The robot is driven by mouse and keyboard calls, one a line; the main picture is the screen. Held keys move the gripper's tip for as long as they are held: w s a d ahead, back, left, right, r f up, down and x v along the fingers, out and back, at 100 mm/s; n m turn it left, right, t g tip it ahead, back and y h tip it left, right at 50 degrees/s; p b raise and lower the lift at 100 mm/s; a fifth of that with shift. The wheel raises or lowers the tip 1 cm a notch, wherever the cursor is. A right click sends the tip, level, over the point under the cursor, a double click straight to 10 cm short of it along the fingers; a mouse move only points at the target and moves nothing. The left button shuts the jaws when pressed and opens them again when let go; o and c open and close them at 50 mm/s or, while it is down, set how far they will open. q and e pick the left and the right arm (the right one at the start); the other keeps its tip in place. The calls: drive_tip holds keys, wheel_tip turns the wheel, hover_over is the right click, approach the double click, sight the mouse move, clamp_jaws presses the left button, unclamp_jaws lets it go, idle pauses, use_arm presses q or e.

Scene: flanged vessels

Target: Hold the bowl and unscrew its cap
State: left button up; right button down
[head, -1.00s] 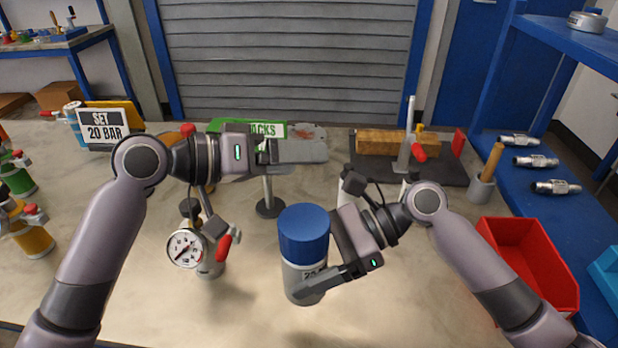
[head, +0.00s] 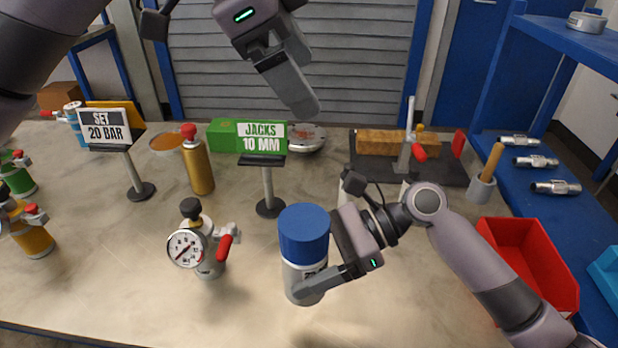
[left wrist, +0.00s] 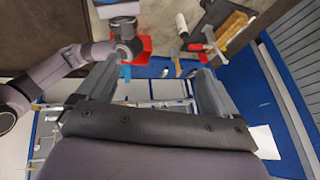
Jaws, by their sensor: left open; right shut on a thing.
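The bowl (head: 300,279) is an upright grey-white cylinder with dark lettering on its side, near the middle of the head view. Its wide blue cap (head: 304,232) sits on top. My right gripper (head: 318,268) is shut on the bowl's body below the cap, and one finger shows across its front. My left gripper (head: 290,88) is high above the far side of the bench, well away from the cap. In the left wrist view its two fingers (left wrist: 157,85) stand wide apart with nothing between them. The bowl cannot be clearly made out there.
A pressure gauge on a small cylinder (head: 186,248) stands left of the bowl. A "JACKS 10 MM" sign (head: 262,138) stands behind it, with a gold canister (head: 198,168) and a "SET 20 BAR" sign (head: 104,127) further left. A red bin (head: 527,268) is at right.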

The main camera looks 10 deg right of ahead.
sight(306, 214)
use_arm(q)
drive_tip(key=s+f+y, duration=0.2)
drive_tip(key=f, duration=0.1)
drive_tip(key=s+f+g+y, duration=0.1)
drive_tip(key=f, duration=0.3)
drive_tip(key=s+f+m+y, duration=0.1)
drive_tip(key=s+f+y, duration=0.1)
drive_tip(key=f, duration=0.2)
drive_tip(key=shift+s+d+g+y, duration=0.25)
drive_tip(key=shift+s+g+y, duration=0.05)
drive_tip(key=shift+g, duration=0.1)
wheel_tip(306, 214, down, 8)
drive_tip(key=shift+s+f, duration=0.1)
drive_tip(key=shift+f, duration=0.1)
drive_tip(key=c, duration=1.1)
drive_tip(key=n, duration=0.5)
drive_tip(key=shift+w, duration=0.2)
drive_tip(key=n, duration=0.5)
drive_tip(key=shift+w+a+r, duration=0.1)
drive_tip(key=shift+w+a, duration=0.05)
